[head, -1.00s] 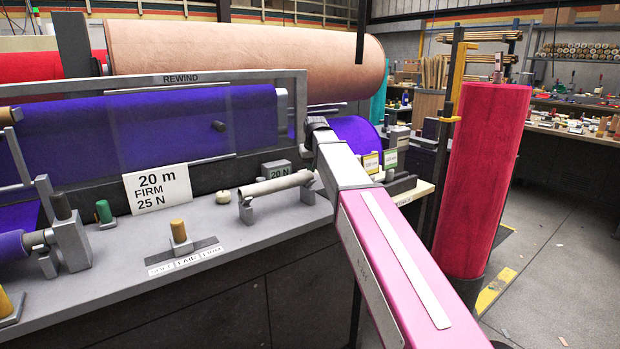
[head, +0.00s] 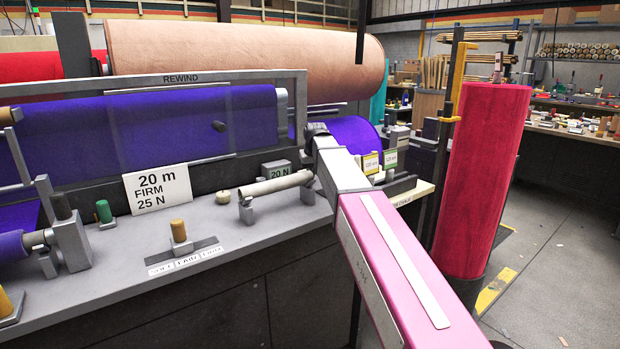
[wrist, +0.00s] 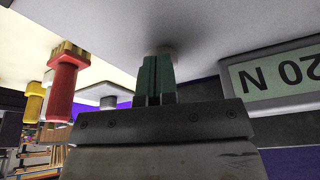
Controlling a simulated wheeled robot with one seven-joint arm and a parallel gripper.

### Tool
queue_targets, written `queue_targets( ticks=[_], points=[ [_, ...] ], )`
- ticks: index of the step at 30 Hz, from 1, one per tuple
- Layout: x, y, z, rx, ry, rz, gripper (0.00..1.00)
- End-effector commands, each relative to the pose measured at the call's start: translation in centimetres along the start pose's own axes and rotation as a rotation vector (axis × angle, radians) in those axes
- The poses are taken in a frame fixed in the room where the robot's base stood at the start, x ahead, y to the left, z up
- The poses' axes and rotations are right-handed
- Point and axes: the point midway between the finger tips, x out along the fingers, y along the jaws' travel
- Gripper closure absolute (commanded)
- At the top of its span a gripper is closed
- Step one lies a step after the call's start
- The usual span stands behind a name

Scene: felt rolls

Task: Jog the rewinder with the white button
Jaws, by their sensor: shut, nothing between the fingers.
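In the wrist view, which is upside down, my gripper (wrist: 157,80) is shut, with dark green fingers side by side and empty. Its tips reach a pale round disc (wrist: 164,51) on the light grey surface; contact and whether this is the white button cannot be told. In the head view my gripper is hidden behind my arm. The rewinder (head: 190,78), a grey frame marked REWIND, holds purple felt (head: 70,135).
A red post (wrist: 64,88) and a yellow one (wrist: 34,103) stand on the other side. A pale roller (head: 275,187) and a tall red roll (head: 482,180) flank my arm.

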Motion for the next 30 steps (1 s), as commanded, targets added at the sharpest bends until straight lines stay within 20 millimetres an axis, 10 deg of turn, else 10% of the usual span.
queue_targets(
  ticks=[30],
  points=[
    [-5.8,0.0,-1.8,0.000,0.000,0.000,1.00]
  ],
)
